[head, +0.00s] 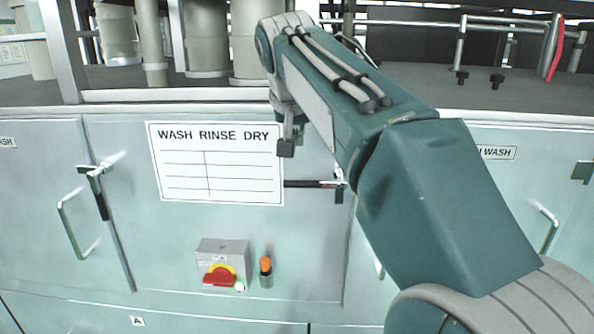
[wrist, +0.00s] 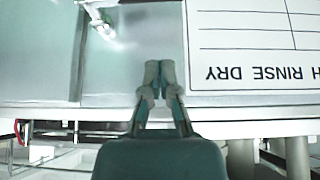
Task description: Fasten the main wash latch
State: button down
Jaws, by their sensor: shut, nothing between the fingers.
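A label ending "WASH" (head: 497,152), its start hidden by my arm, is on the right panel. A metal latch (head: 338,184) sits at the seam right of the centre panel. Its dark lever (head: 312,184) points left, roughly horizontal, beside the white chart. The latch also shows, blurred, at the upper left of the wrist view (wrist: 100,22). My gripper (head: 285,148) is above and left of this latch, in front of the chart's upper right edge. In the wrist view its fingers (wrist: 160,72) are together and empty, apart from the latch.
A left latch (head: 97,180) has its lever hanging down; another latch (head: 583,172) is at the right edge. The "WASH RINSE DRY" chart (head: 215,182), a red-yellow switch (head: 221,274) and an orange-topped button (head: 265,268) are on the centre panel. The counter edge (head: 180,96) runs above.

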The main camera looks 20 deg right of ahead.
send_over(298, 182)
jog(key=f, duration=0.4)
jog(key=shift+w+d+f, duration=0.1)
jog(key=shift+w+d, duration=0.15)
jog(key=shift+w, duration=0.15)
jog(key=shift+s+a+f, duration=0.15)
jog(key=shift+s+f, duration=0.05)
jog(key=shift+f, duration=0.65)
jog(key=shift+s+a+f, duration=0.1)
jog(key=shift+s+f, duration=0.1)
jog(key=shift+f, duration=0.6)
